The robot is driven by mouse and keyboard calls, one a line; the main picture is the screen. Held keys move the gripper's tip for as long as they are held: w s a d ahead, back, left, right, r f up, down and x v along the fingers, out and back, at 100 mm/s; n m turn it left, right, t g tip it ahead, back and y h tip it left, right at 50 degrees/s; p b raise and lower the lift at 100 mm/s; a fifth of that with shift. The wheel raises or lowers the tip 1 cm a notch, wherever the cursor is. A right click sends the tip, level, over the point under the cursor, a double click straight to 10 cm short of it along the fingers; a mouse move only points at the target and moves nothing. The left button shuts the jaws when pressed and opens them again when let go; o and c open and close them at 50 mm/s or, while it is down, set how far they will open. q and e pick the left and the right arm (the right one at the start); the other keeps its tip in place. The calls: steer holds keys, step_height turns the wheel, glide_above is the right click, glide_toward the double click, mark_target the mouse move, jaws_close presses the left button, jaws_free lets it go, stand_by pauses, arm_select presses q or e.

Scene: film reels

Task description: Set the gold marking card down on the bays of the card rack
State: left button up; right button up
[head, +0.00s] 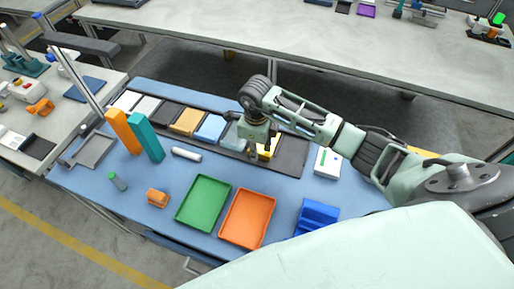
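The card rack (291,158) is a long dark strip running across the back of the blue table, with several cards lying along it. A bright yellow-gold card (269,148) shows at the right part of the rack, partly hidden by my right gripper (254,153). The gripper points down over the rack, right beside this card. At this size I cannot tell whether its fingers hold the card or whether the card touches the rack. A duller orange-tan card (188,121) lies further left in the rack. My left gripper is not in view.
A green tray (204,203), an orange tray (247,219) and a blue holder (317,217) stand in front of the rack. Tall orange (123,131) and teal (146,138) blocks stand at left. A white box (327,161) lies right of the rack.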

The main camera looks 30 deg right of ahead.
step_height(320, 180, up, 12)
steer(key=b, duration=0.3)
steer(key=shift+s+a+f, duration=0.15)
stand_by(0.4)
